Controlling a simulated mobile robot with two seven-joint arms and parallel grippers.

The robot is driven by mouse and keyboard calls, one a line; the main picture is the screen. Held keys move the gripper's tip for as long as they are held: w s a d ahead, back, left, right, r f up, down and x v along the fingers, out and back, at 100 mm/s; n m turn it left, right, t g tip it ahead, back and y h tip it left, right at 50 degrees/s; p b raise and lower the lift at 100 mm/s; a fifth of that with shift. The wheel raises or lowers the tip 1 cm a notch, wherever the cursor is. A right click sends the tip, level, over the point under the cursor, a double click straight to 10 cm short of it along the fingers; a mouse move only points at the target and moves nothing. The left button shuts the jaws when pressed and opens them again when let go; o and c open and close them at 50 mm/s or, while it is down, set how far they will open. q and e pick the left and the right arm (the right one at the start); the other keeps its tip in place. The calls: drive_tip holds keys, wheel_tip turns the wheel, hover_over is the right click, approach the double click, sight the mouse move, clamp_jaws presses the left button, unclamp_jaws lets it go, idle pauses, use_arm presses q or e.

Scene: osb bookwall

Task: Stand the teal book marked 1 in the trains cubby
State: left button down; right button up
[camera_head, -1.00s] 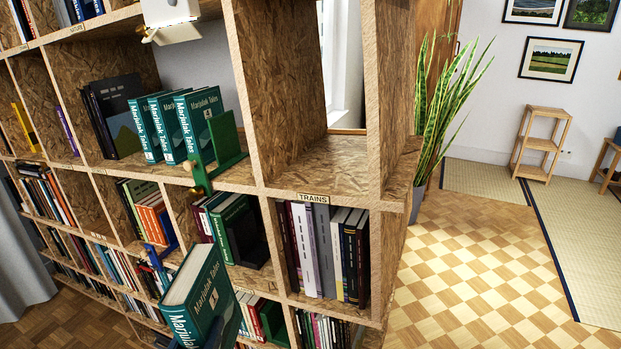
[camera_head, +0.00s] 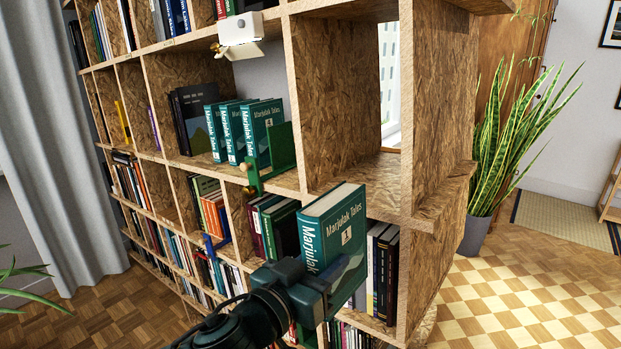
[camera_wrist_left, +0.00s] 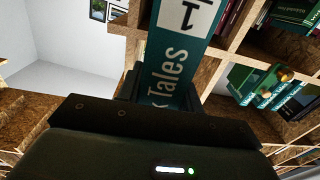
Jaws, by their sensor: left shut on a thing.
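The teal book (camera_head: 337,228) marked 1, "Marjulak Tales", is held roughly upright in front of the bookwall, spine turned to the left. It also shows in the left wrist view (camera_wrist_left: 167,72). My left gripper (camera_head: 318,288) is shut on its lower part. The empty cubby (camera_head: 365,174) at the right end, its board labelled TRAINS in the earlier view, is just behind and above the book. The book's top overlaps that board's front edge in the picture and hides the label. My right gripper is not in view.
Several matching teal books (camera_head: 262,118) stand in the cubby to the left, beside a green bookend (camera_head: 278,155). A white device (camera_head: 240,32) hangs above them. A cubby below holds dark books (camera_head: 383,272). A plant (camera_head: 500,140) stands right of the bookwall.

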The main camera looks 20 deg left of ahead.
use_arm(q)
drive_tip(key=shift+m+h, duration=0.5)
drive_tip(key=shift+h, duration=0.2)
drive_tip(key=w+r, duration=0.1)
drive_tip(key=r, duration=0.1)
drive_tip(key=w+r, duration=0.1)
drive_tip(key=r, duration=0.1)
drive_tip(key=w+r, duration=0.1)
drive_tip(key=r, duration=0.1)
drive_tip(key=shift+w+a+r, duration=0.2)
drive_tip(key=shift+w+r, duration=0.1)
drive_tip(key=shift+w, duration=0.05)
drive_tip(key=w+a+r+y, duration=0.1)
drive_tip(key=w+a+r, duration=0.1)
drive_tip(key=a+r, duration=0.1)
drive_tip(key=shift+a+r+n, duration=0.35)
drive_tip(key=shift+r+n, duration=0.05)
drive_tip(key=shift+r, duration=0.45)
drive_tip(key=shift+w+d+f, duration=0.1)
drive_tip(key=shift+w, duration=0.1)
drive_tip(key=shift+w+d+f, duration=0.2)
drive_tip(key=shift+w, duration=0.25)
